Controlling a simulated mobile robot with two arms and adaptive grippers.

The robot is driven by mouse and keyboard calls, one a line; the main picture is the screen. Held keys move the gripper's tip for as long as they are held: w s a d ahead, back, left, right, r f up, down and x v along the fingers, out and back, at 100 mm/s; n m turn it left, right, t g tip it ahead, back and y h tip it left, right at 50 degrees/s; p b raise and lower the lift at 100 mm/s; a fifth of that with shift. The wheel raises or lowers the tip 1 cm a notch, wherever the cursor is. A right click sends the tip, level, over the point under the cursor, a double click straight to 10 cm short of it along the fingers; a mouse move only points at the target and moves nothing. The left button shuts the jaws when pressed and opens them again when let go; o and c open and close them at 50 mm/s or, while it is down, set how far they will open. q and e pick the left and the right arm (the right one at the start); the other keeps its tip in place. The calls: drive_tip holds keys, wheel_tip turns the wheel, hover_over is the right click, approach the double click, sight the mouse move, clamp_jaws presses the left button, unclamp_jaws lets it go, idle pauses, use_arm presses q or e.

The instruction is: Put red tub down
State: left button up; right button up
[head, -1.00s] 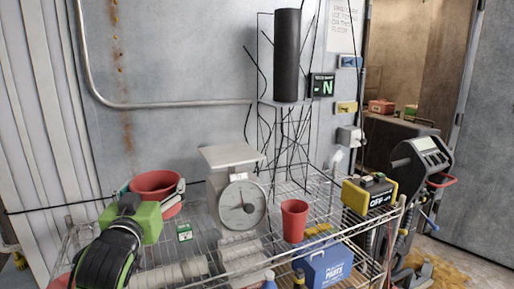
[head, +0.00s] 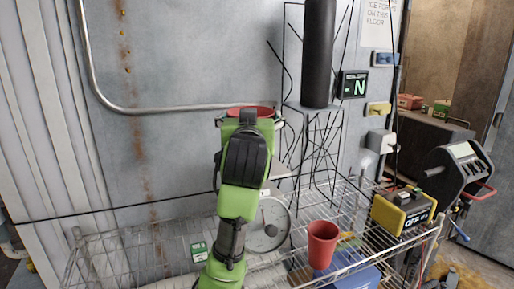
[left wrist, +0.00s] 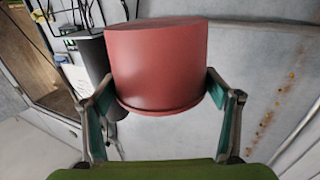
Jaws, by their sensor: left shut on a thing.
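The red tub (head: 251,108) is held up in front of the grey wall, above the wire shelf (head: 110,262). In the head view my left arm and gripper hide most of it, so only its rim shows. My left gripper (left wrist: 160,92) is shut on the tub, one finger on each side. The left wrist view shows the tub's smooth red wall (left wrist: 158,60) between the fingers. My right gripper is not in view.
The weighing scale (head: 270,228) on the shelf is partly hidden behind my left arm. A red cup (head: 322,243), a blue box (head: 352,278) and a yellow-black device (head: 402,210) are to its right. A black cylinder (head: 318,55) stands on a wire stand behind. The shelf's left part looks fairly clear.

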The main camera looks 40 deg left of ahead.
use_arm(q)
drive_tip(key=w+a+f, duration=0.1)
drive_tip(key=w+a+p, duration=0.1)
drive_tip(key=w+a, duration=0.1)
drive_tip(key=shift+a+f, duration=0.1)
drive_tip(key=shift+f, duration=0.3)
drive_tip(key=w+a+f+p, duration=0.1)
drive_tip(key=f, duration=0.2)
drive_tip(key=w+a+f+p, duration=0.1)
drive_tip(key=w+f, duration=0.1)
drive_tip(key=f, duration=0.1)
drive_tip(key=w+a+f, duration=0.1)
drive_tip(key=f, duration=0.2)
drive_tip(key=shift+w+a+f+p, duration=0.1)
drive_tip(key=shift+w+a+p, duration=0.1)
drive_tip(key=shift+a+p, duration=0.2)
drive_tip(key=shift+s+f, duration=0.1)
drive_tip(key=shift+f, duration=0.05)
